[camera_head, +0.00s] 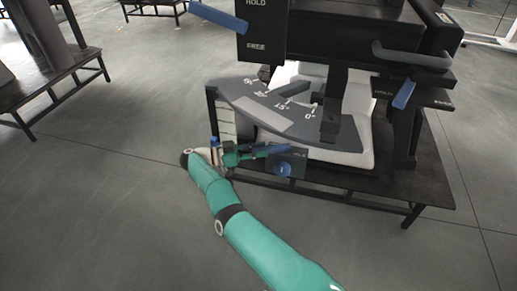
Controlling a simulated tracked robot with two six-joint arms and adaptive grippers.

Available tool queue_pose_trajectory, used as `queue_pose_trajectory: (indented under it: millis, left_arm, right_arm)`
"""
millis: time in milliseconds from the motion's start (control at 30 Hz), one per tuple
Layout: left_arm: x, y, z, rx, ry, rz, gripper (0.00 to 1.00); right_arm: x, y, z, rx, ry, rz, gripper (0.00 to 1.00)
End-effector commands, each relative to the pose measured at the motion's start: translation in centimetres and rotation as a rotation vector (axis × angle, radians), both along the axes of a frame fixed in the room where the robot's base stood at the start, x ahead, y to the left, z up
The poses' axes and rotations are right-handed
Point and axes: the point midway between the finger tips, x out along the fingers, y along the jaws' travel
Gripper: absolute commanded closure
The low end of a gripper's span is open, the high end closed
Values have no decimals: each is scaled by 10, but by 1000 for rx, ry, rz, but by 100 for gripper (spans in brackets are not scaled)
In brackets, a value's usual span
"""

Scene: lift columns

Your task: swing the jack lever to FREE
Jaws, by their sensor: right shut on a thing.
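A dark panel (262,32) at the top centre carries the words HOLD above and FREE below. A blue lever (219,16) stands out to the left of this panel, nearer the HOLD end. Lower down, a small dark plate (297,162) bears a blue knob (284,170) and a blue handle (265,149) reaching left. My right gripper (240,154) is at the left end of this handle and looks shut on it. The fingers are small, so the exact grip is hard to see. My left gripper is not in view.
An angle scale (262,116) with degree marks lies above the gripper. At right are a grey bar handle (411,57) and another blue handle (404,95). A dark bench frame (370,192) supports the machine. Floor (120,190) at left is clear.

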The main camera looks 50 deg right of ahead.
Motion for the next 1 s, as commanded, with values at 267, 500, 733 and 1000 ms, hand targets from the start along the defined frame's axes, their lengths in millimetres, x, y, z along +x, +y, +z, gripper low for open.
queue_pose_trajectory:
  millis: [267,500,733,1000]
  left_arm:
    - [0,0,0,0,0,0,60]
    - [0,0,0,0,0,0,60]
    - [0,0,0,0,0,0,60]
    - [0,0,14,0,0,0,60]
  right_arm:
    - [1,2,-1,7,-2,3,65]
    - [1,2,0,4,-3,1,48]
    - [1,2,0,4,-4,1,48]
    - [1,2,15,3,-4,0,48]
